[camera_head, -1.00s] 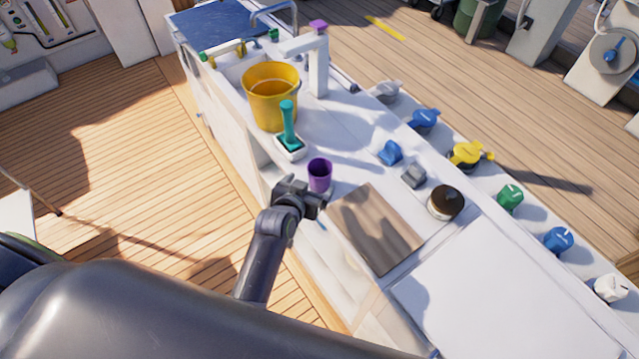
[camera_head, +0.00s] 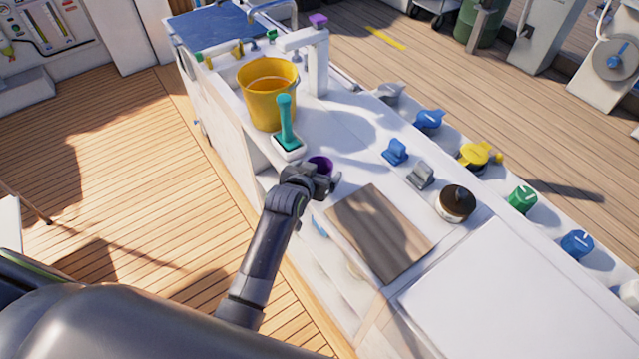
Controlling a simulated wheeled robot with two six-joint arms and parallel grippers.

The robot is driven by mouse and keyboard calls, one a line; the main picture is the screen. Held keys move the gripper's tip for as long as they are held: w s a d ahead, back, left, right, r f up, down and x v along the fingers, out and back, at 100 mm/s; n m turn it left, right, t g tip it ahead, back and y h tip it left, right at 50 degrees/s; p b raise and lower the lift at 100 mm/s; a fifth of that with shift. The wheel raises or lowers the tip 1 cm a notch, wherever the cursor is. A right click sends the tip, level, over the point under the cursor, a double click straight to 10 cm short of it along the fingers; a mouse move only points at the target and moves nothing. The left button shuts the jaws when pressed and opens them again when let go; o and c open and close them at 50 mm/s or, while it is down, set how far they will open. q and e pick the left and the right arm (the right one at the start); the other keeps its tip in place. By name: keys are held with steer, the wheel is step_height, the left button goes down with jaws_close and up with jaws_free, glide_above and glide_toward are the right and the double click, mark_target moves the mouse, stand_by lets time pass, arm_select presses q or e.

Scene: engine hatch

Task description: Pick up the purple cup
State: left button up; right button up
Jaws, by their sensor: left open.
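The purple cup (camera_head: 321,163) stands on the white counter, just in front of the teal-handled lever. Only its rim and upper part show; my left gripper covers the rest. My left gripper (camera_head: 322,181) is open and right at the cup's near side. I cannot tell whether its fingers are around the cup or touching it. My right gripper is not in view.
The teal lever (camera_head: 286,126) and a yellow bucket (camera_head: 268,97) stand close behind the cup. A brown board (camera_head: 379,232) lies to the right of the gripper. Blue (camera_head: 395,151) and grey (camera_head: 421,176) knobs stand further right.

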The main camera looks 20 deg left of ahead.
arm_select(q)
steer(key=shift+w+f, duration=0.15)
steer(key=shift+w, duration=0.15)
steer(key=shift+c, duration=0.2)
steer(key=c, duration=1)
